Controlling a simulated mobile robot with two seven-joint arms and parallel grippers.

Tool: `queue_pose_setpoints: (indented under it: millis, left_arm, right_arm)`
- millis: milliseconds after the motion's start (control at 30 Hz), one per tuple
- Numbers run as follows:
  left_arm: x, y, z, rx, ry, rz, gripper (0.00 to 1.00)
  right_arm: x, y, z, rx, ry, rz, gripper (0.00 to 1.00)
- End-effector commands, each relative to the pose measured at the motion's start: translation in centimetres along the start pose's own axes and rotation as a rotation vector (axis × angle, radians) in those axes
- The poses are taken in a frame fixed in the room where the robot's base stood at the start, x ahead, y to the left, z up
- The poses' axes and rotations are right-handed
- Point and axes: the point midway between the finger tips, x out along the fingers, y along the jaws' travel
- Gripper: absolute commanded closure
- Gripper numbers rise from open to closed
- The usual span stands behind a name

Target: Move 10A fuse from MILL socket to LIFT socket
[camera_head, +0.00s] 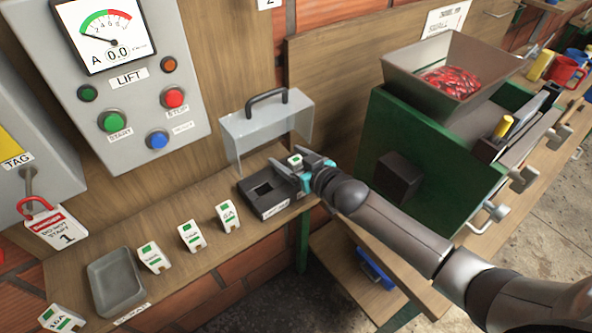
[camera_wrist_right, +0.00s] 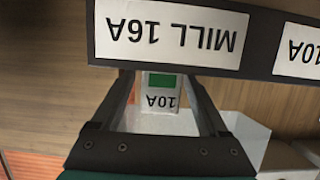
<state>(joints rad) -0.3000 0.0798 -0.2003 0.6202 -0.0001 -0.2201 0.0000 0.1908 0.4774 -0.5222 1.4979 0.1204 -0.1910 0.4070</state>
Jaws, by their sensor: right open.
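The black fuse block (camera_head: 264,193) sits on the wooden shelf, with a dark square opening showing on its top. My right gripper (camera_head: 297,171) is over its right part. A white and green fuse (camera_head: 295,160) shows at the gripper. In the right wrist view this fuse (camera_wrist_right: 161,92) reads 10A and stands between the fingers of my right gripper (camera_wrist_right: 160,86), which are open with a gap on each side. The block's label (camera_wrist_right: 170,35) reads MILL 16A, upside down; another label (camera_wrist_right: 298,50) ending in 10A is cut off. The fuse's seat is hidden. My left gripper is not in view.
A clear cover (camera_head: 266,127) with a dark handle stands behind the block. Several loose fuses (camera_head: 190,236) and a grey tray (camera_head: 117,281) lie along the shelf to the left. The LIFT panel (camera_head: 150,100) is above. A green machine (camera_head: 435,150) stands to the right.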

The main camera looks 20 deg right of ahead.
Motion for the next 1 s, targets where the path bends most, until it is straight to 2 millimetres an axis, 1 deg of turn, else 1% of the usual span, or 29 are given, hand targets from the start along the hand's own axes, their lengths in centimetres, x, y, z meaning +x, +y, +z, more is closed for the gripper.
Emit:
queue_pose_setpoints:
  millis: [100, 300, 900, 1000]
  left_arm:
    - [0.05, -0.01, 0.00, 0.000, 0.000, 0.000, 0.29]
    - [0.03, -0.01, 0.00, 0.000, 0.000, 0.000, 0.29]
    - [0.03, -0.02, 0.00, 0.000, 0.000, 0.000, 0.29]
    - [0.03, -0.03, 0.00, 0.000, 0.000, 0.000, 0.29]
  right_arm:
    - [0.37, 0.00, -0.01, 0.000, 0.000, 0.000, 0.22]
    - [0.36, -0.01, -0.02, 0.000, 0.000, 0.000, 0.22]
    - [0.33, 0.01, -0.02, 0.000, 0.000, 0.000, 0.90]
    - [0.33, 0.01, -0.02, 0.000, 0.000, 0.000, 1.00]
